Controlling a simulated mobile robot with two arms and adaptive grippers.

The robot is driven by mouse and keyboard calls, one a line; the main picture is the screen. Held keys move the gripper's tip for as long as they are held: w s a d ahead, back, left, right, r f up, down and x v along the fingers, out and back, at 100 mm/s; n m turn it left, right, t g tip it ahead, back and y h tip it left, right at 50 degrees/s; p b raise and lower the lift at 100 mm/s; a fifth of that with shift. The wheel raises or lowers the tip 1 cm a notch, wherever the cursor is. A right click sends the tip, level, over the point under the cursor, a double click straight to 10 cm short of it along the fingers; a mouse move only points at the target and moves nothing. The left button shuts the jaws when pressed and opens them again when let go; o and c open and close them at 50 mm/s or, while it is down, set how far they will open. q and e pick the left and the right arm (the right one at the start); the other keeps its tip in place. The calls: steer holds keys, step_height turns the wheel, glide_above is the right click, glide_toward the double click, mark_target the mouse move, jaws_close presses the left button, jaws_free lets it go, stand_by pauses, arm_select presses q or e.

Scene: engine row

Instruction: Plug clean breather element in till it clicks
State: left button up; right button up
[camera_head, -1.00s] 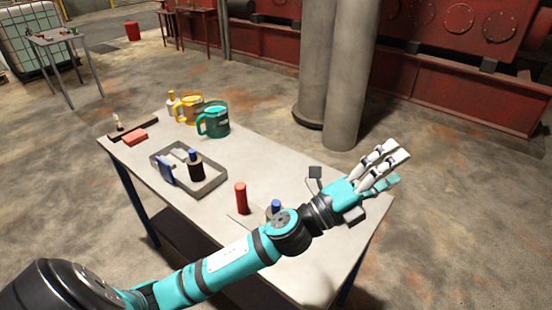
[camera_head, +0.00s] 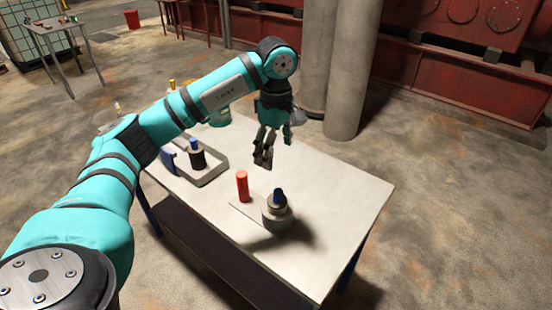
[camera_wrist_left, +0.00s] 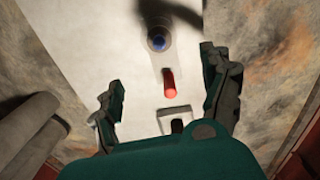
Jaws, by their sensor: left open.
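My left gripper (camera_head: 263,162) hangs over the middle of the table with its fingers pointing down, open and empty. A grey round fitting (camera_head: 277,220) with a blue-topped part (camera_head: 279,197) in it stands near the front of the table. A dark cylinder with a blue top (camera_head: 197,157) stands upright in a grey tray (camera_head: 215,176). I cannot tell which blue-topped part is the clean breather element. In the left wrist view the gripper (camera_wrist_left: 163,75) has its fingers wide apart, with the red cylinder (camera_wrist_left: 169,83) and the blue-topped part (camera_wrist_left: 158,40) below and ahead.
The red cylinder (camera_head: 242,186) stands upright on the table (camera_head: 345,190) beside the fitting. A blue item (camera_head: 168,160) leans in the tray. My left arm hides much of the table's far left end. The right part of the table is clear. A grey column (camera_head: 347,70) rises behind it.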

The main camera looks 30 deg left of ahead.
mark_target(276, 203)
arm_select(q)
step_height(276, 203, down, 17)
steer(key=p, duration=0.5)
steer(key=shift+f, duration=0.1)
steer(key=c, duration=1.3)
steer(key=shift+f, duration=0.1)
steer(key=shift+f+b, duration=0.65)
steer(key=shift+b, duration=0.2)
steer(key=shift+s+f, duration=0.2)
steer(key=shift+f, duration=0.05)
